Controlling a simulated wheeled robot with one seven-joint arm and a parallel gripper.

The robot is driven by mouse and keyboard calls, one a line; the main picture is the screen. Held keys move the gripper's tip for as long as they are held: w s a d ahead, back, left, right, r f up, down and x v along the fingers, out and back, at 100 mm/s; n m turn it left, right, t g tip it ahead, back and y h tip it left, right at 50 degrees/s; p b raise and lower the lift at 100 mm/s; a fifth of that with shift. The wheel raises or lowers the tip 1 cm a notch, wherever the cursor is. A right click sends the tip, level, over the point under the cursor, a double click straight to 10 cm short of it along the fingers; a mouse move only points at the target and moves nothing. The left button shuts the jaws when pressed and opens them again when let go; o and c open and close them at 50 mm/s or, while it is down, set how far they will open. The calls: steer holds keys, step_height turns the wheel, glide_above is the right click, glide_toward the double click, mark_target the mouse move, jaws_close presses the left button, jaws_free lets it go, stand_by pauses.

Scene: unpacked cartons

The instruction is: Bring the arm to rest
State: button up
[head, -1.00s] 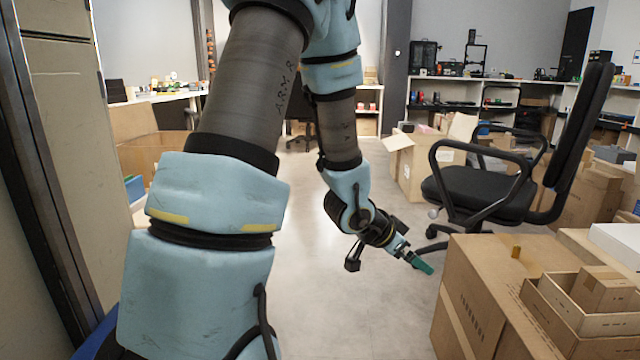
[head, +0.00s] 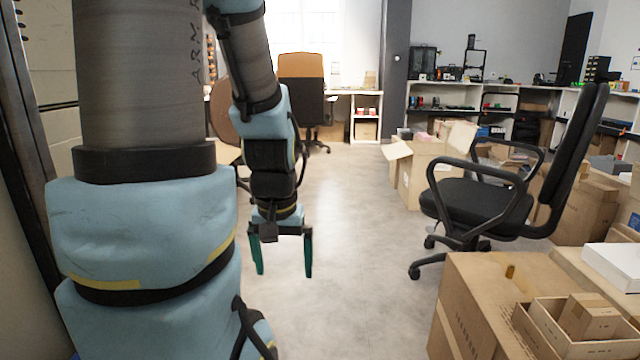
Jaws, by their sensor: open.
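My gripper (head: 284,262) hangs pointing down over the open floor, left of the picture's middle. Its two green fingers are spread wide apart, with nothing between them. My blue and grey arm fills the left side of the view, with the forearm hanging down to the gripper. The gripper is well left of the cartons and touches nothing that I can see.
An orange chair (head: 301,85) stands at the back. The middle floor (head: 352,260) is clear.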

step_height(320, 180, up, 30)
steer(key=p, duration=2.8)
steer(key=shift+f, duration=0.1)
